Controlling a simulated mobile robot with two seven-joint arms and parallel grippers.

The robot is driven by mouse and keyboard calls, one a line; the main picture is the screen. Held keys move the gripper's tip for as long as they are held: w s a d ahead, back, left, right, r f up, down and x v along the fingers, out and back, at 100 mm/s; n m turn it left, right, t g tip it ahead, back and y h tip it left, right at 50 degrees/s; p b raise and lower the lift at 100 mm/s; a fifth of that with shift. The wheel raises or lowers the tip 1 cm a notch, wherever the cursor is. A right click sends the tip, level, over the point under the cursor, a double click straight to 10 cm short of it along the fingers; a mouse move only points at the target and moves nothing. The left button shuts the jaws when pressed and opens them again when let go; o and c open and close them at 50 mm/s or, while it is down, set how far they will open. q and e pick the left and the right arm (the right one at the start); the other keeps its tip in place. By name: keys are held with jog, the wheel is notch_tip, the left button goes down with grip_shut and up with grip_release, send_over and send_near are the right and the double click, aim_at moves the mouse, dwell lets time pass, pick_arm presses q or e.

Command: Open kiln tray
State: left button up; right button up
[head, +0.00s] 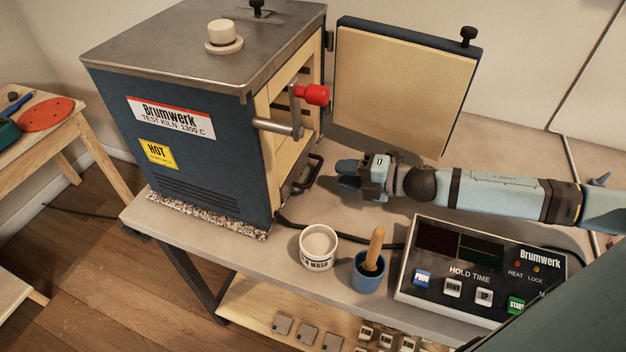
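The blue kiln (210,140) stands on the grey table, with its cream-lined door (400,95) swung open to the right. The tray (291,190) is low at the kiln's open front, with a dark handle (312,172) sticking out. How far the tray is out is hard to tell. My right gripper (346,176) comes in from the right, just right of the handle and apart from it. Its two fingers point left toward the handle, with a gap between them and nothing held. My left gripper is out of view.
A red-knobbed lever (312,95) juts out above the tray handle. A white wash cup (318,248), a blue pot with a wooden-handled tool (368,272) and a control box (480,270) stand along the front. A dark cable crosses the table below my gripper.

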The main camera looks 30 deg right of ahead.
aim_at(315, 171)
jog(key=shift+f+p+x, duration=0.1)
jog(key=shift+p+x, duration=0.15)
jog(key=shift+x, duration=1.7)
jog(key=shift+f+p+x, duration=0.15)
jog(key=shift+p+x, duration=0.05)
jog(key=shift+x, duration=1.8)
jog(key=shift+d, duration=0.15)
grip_shut()
